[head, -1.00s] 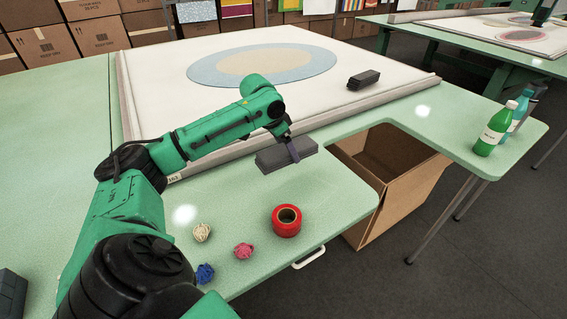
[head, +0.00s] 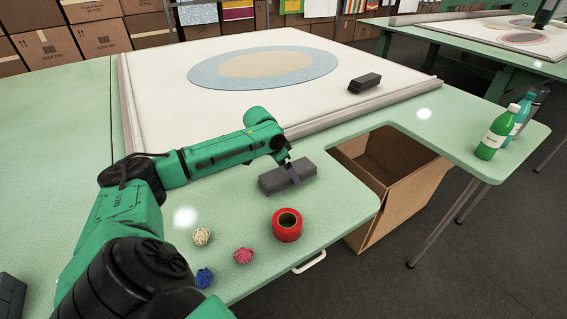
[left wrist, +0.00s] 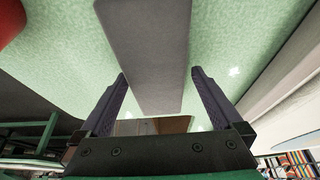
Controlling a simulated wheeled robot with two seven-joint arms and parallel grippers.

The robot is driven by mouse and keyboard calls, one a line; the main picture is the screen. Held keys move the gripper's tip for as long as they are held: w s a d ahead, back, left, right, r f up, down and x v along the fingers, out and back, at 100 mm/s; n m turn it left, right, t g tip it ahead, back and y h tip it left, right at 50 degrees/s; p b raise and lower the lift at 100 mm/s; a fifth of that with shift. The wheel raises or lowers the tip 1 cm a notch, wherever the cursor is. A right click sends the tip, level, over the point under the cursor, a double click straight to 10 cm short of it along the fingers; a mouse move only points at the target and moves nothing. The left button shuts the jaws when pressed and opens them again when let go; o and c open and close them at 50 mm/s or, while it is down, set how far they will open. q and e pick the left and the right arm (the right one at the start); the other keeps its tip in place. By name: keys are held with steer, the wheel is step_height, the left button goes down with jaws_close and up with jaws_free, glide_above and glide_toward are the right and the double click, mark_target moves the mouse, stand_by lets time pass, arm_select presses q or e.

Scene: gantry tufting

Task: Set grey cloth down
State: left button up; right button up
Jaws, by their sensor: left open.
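The grey cloth (head: 273,181) is a folded dark grey block lying on the green table, just behind the red tape roll. In the left wrist view the cloth (left wrist: 148,45) runs between the two fingers of the left gripper (left wrist: 158,85). Gaps show between the cloth and both fingers, so the jaws are open around it. My right gripper is in neither view.
A red tape roll (head: 287,225) and yarn balls in cream (head: 202,236), pink (head: 243,256) and blue (head: 204,278) lie nearby. An open cardboard box (head: 400,205) stands in the table's cutout. A dark block (head: 364,82) lies on the white frame cloth. Bottles (head: 497,133) stand at right.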

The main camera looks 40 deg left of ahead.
arm_select(q)
steer(key=v, duration=1.1)
steer(key=shift+r, duration=0.25)
steer(key=shift+r, duration=0.1)
